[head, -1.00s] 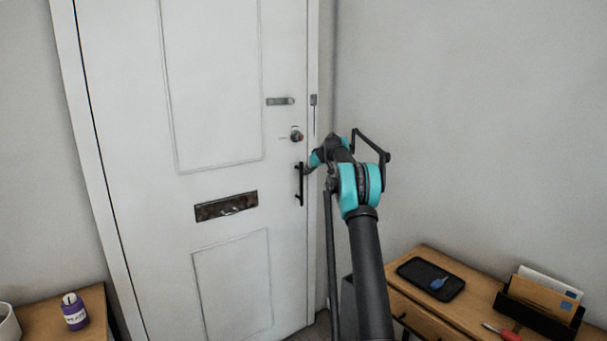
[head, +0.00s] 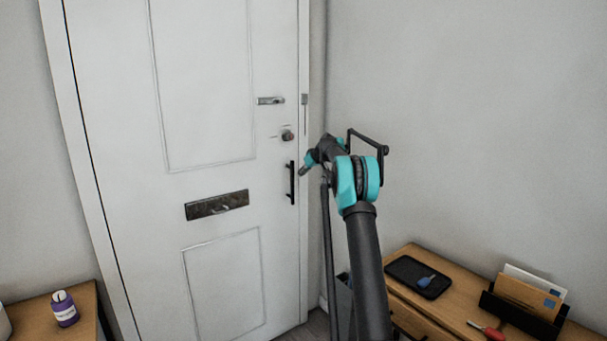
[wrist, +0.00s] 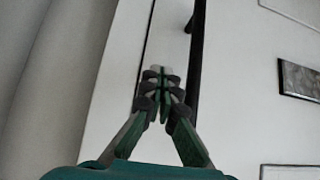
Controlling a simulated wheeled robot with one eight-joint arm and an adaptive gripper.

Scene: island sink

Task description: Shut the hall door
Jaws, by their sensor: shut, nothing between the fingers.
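The white hall door (head: 215,120) fills the left half of the head view. Its right edge looks flush with the frame, with no clear gap visible. A black bar handle (head: 291,183) is upright near that edge; it also shows in the wrist view (wrist: 196,60). My gripper (head: 303,171) is just right of the handle and seems apart from it. In the wrist view my gripper (wrist: 161,74) has its fingertips together with nothing between them, left of the handle and in front of the door's edge area.
A wooden cabinet (head: 445,283) stands at the right with a black tray (head: 405,268), a letter holder (head: 518,314) and a red-handled tool (head: 487,328). A small table (head: 28,316) at the left holds a purple bottle (head: 65,308). A grey bin stands beside the cabinet.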

